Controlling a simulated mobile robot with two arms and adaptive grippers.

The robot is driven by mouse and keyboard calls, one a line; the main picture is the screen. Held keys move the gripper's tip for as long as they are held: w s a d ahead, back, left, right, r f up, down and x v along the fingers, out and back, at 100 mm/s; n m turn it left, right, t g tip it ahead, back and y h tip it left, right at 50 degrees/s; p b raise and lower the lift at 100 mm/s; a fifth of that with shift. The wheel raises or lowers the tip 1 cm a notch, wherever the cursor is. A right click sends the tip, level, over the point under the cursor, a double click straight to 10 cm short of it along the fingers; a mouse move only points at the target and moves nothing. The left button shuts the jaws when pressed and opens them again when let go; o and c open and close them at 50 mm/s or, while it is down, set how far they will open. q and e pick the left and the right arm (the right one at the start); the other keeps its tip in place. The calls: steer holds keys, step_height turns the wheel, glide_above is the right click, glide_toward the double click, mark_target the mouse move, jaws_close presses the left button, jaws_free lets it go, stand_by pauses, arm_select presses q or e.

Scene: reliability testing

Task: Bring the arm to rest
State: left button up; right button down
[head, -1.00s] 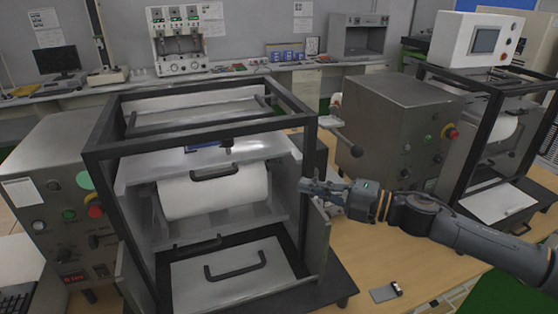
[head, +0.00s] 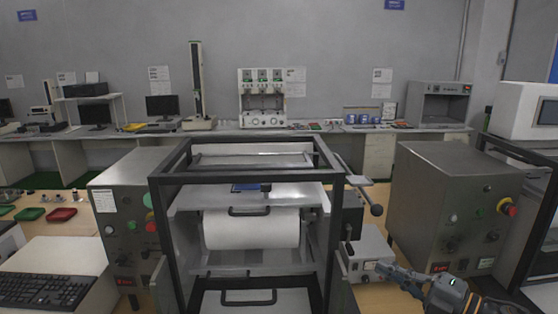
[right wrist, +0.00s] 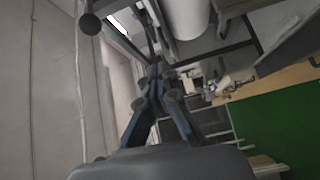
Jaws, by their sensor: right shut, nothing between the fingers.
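My right gripper (head: 392,272) shows at the lower right of the head view, in front of the small grey box beside the framed machine. Its fingers are together and hold nothing. In the right wrist view the blue-grey fingers of my right gripper (right wrist: 156,72) come together near the middle, with nothing between them. Part of my right arm is cut off by the bottom edge of the head view. My left gripper is not in view.
A black-framed machine (head: 162,228) with a white roller (head: 250,229) stands in the centre. Steel control boxes (head: 120,225) (head: 440,200) stand on both sides. A keyboard (head: 45,290) lies at the lower left. A bench (head: 230,133) with equipment runs along the back wall.

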steer(key=s+a+f+m+h, duration=0.25)
steer(key=f+m+h, duration=0.25)
steer(key=f+m, duration=0.3)
steer(key=s+a+f+m+h, duration=0.1)
steer(key=s+f+m+h, duration=0.2)
steer(key=f+m+h, duration=0.35)
steer(key=s+d+f+m+g+h, duration=0.1)
steer(key=s+f+m+g, duration=0.45)
steer(key=s, duration=0.55)
steer(key=s+f+m+g, duration=0.4)
steer(key=s+f, duration=0.3)
steer(key=s, duration=0.4)
step_height(320, 180, down, 29)
steer(key=s+g+b, duration=0.1)
steer(key=s+b, duration=0.1)
steer(key=b, duration=0.1)
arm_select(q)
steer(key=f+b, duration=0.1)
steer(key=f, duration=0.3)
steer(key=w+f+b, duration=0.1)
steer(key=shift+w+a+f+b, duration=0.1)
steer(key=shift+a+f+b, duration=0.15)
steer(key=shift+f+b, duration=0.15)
arm_select(e)
steer(key=s+d+f+g, duration=0.1)
steer(key=s+d+f, duration=0.2)
steer(key=s+f, duration=1.4)
step_height(320, 180, down, 2)
steer(key=shift+f, duration=0.25)
steer(key=shift+s, duration=0.1)
